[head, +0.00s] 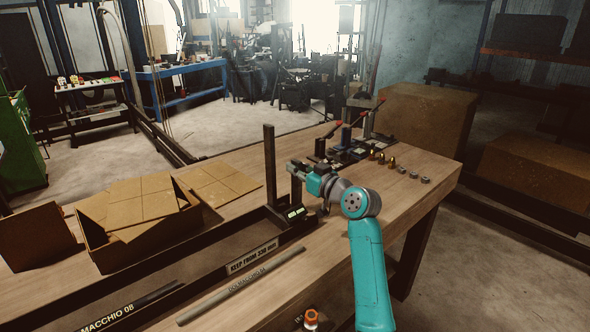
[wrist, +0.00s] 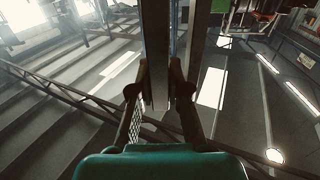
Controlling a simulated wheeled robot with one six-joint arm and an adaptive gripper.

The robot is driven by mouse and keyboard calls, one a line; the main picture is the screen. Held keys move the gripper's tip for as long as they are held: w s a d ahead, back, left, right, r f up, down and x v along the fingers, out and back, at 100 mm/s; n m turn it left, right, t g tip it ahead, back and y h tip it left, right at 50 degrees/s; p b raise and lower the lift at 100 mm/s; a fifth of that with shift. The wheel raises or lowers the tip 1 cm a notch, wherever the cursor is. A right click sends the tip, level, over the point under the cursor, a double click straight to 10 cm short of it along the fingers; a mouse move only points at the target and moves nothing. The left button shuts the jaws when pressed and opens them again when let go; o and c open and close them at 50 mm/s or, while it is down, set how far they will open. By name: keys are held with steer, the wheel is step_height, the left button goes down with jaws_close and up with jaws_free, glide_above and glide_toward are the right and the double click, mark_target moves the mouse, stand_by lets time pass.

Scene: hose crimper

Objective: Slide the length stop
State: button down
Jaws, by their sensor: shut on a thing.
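The length stop is a dark upright (head: 296,190) with a small lit green readout (head: 296,212) at its foot, at the right end of a long dark channel. A taller dark post (head: 269,165) stands just left of it. My gripper (head: 298,171) reaches in from the right at the top of the stop's upright. In the wrist view its fingers (wrist: 159,90) are closed around a dark upright bar (wrist: 156,50). A second bar (wrist: 196,55) runs beside it. The exact contact is partly hidden in the head view.
A label reading KEEP FROM 230 mm (head: 252,258) is on the channel's front. A grey hose (head: 240,285) lies in front. A cardboard box (head: 130,225) is at left. Lever fixtures (head: 345,145) and several small fittings (head: 400,169) stand at the back right.

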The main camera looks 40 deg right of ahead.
steer(key=c, duration=1.1)
jaws_free()
steer(key=s, duration=1.2)
